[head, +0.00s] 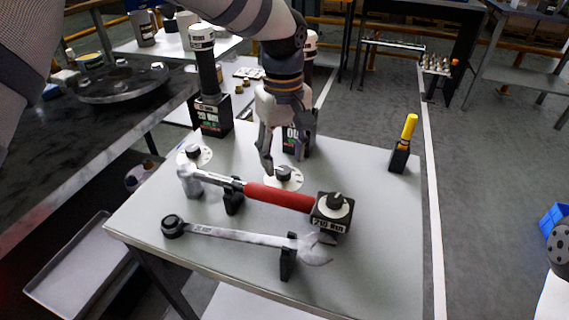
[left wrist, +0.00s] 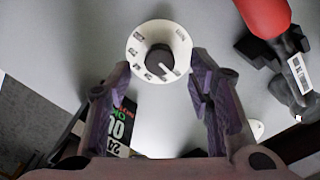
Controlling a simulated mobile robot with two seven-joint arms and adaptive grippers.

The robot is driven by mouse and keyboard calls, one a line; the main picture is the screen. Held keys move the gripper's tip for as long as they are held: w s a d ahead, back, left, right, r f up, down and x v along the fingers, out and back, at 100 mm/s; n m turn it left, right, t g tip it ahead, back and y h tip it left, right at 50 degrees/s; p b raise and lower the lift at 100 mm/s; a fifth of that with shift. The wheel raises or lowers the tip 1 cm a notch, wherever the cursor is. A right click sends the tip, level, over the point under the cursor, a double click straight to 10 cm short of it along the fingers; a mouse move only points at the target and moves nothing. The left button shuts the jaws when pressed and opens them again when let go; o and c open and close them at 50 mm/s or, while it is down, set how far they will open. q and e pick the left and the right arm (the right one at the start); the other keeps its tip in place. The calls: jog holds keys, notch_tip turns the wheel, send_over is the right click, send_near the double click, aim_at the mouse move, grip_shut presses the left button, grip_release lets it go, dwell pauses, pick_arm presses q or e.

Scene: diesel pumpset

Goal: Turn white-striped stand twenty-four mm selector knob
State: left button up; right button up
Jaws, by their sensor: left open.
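The selector knob (head: 283,173) is a small black knob on a round white dial lying on the table top. In the left wrist view the knob (left wrist: 159,60) shows a white pointer line aimed to the lower right, with marks around the dial. Behind it stands a dark labelled stand (head: 296,151), partly hidden by my gripper; its label shows a 24 in the left wrist view (left wrist: 113,135). My left gripper (head: 283,163) is open, its fingers pointing down near the knob. In the left wrist view the gripper (left wrist: 160,78) has its fingertips either side of the dial's lower part. Contact cannot be told.
A red-handled torque wrench (head: 280,196) lies close in front, ending at a black block with another knob (head: 335,202). A spanner (head: 240,236) rests nearer. Another dial knob (head: 193,153) sits left by a 20 mm stand (head: 212,118). The table's right side is mostly clear.

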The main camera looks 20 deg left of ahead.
aim_at(284, 170)
pick_arm(q)
notch_tip(284, 170, down, 3)
jog(key=shift+f, duration=0.15)
jog(key=shift+c, duration=0.2)
grip_shut()
